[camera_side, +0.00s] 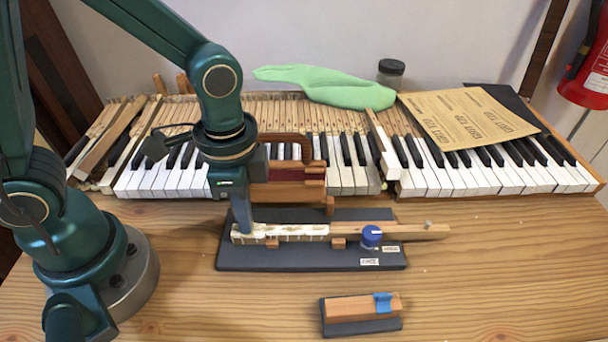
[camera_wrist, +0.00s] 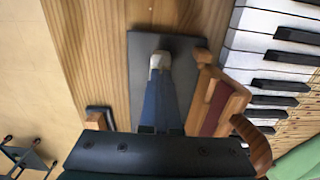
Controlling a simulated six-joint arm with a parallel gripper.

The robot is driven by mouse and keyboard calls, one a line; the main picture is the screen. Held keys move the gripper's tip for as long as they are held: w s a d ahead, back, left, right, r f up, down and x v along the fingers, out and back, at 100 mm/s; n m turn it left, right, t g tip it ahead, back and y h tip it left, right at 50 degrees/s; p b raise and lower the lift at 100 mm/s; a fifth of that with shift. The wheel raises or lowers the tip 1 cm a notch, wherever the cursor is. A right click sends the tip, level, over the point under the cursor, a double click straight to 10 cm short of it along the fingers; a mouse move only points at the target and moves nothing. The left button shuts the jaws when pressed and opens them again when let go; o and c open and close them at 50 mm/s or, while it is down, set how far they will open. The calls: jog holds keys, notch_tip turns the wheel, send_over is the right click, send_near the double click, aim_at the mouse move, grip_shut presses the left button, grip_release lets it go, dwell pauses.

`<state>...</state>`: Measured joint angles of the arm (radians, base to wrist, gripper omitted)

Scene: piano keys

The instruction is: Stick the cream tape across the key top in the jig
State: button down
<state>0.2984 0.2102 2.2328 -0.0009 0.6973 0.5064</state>
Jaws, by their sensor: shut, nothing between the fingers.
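The jig (camera_side: 226,258) is a dark flat board holding a wooden key (camera_side: 405,232) lengthwise. The key top (camera_side: 295,231) at its left end is pale and patchy with brownish marks; I cannot tell cream tape from key top there. My gripper (camera_side: 242,230) is shut and empty, pointing down with its tips at the left end of the key top, touching or just above it. In the wrist view the shut fingers (camera_wrist: 160,85) cover most of the key; only a pale end (camera_wrist: 160,60) shows beyond the tips. The jig board shows there too (camera_wrist: 142,55).
A blue knob (camera_side: 371,236) stands on the jig. A wooden block with blue tape (camera_side: 360,308) lies in front. A red-brown handled wooden tool (camera_side: 288,190) stands close behind the jig. The keyboard (camera_side: 475,178), sandpaper (camera_side: 465,118) and green cloth (camera_side: 335,88) lie behind.

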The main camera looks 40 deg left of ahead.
dwell(0.4)
jog(key=c, duration=1.1)
grip_release()
jog(key=shift+o, duration=0.2)
jog(key=shift+r, duration=3)
